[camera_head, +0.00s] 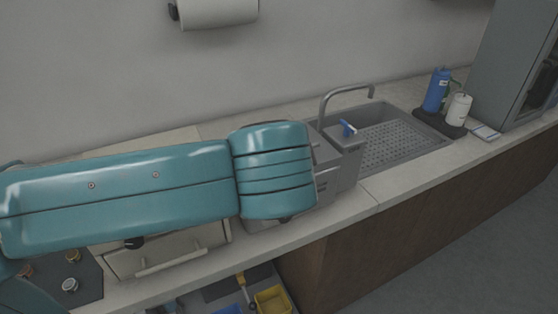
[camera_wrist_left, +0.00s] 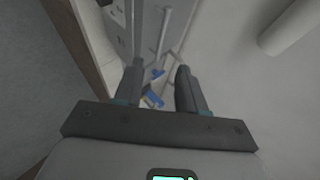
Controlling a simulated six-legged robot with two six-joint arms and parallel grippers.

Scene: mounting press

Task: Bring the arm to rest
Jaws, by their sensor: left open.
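My left arm, in teal, reaches in from the left across the counter in the head view. Its wrist covers part of a grey box-shaped machine (camera_head: 342,172), probably the press, which has a blue lever (camera_head: 348,128) on top. My left gripper is hidden in the head view. In the left wrist view, its two dark fingers (camera_wrist_left: 160,72) stand apart, with nothing held between them. Blue parts (camera_wrist_left: 153,98) show beyond and between the fingers; I cannot tell how far off they are. My right gripper is in neither view.
A sink (camera_head: 395,140) with a tap (camera_head: 335,92) lies behind the machine. Blue and white bottles (camera_head: 436,90) stand at its right, near a grey cabinet (camera_head: 510,65). A dark mat (camera_head: 88,290) holds small cylinders. A yellow bin (camera_head: 272,300) sits below the counter. A paper roll (camera_head: 218,12) hangs above.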

